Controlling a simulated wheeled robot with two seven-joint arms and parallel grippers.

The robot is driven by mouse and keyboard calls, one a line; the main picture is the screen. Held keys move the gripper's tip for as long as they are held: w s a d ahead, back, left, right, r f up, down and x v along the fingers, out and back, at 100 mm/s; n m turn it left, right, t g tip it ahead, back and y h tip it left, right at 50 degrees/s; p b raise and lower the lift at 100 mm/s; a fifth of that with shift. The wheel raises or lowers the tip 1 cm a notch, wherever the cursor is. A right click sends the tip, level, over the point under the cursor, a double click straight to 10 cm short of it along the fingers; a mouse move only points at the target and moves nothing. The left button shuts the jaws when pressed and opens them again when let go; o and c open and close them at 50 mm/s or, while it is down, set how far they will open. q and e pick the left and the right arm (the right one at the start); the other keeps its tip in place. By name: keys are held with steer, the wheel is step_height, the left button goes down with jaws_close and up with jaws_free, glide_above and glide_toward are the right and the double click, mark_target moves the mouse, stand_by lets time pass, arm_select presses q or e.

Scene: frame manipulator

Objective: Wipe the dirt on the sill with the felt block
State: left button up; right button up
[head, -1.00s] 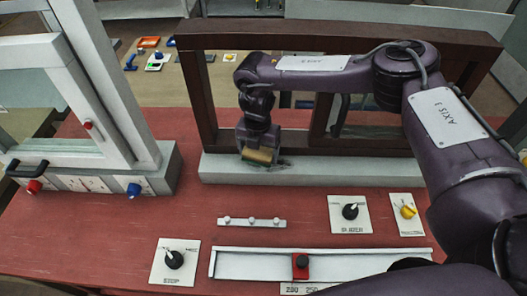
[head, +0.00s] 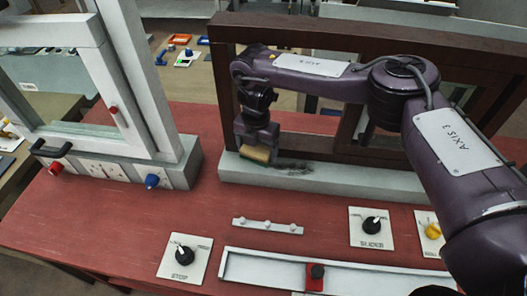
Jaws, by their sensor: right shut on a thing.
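My right gripper (head: 257,143) is shut on a felt block (head: 255,154), tan with a green underside. It holds the block low at the light grey sill (head: 350,180), near the sill's left end. I cannot tell for sure whether the block touches the sill. A dark smudge of dirt (head: 293,168) lies on the sill just right of the block. My left gripper does not show.
A dark brown window frame (head: 225,95) stands behind the sill. A white frame (head: 125,85) on a grey base with knobs stands at left. In front are a dial plate (head: 371,225), a strip with pegs (head: 268,226) and a rail with a red slider (head: 315,277).

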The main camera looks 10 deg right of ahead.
steer(key=shift+r, duration=0.1)
steer(key=shift+w+d+r+p, duration=0.1)
steer(key=shift+r+p, duration=0.35)
steer(key=shift+r, duration=0.05)
steer(key=shift+r+p, duration=1.8)
steer(key=shift+r, duration=1)
steer(key=shift+r+p, duration=0.95)
steer(key=shift+r, duration=0.45)
steer(key=shift+d, duration=0.1)
steer(key=shift+f, duration=0.25)
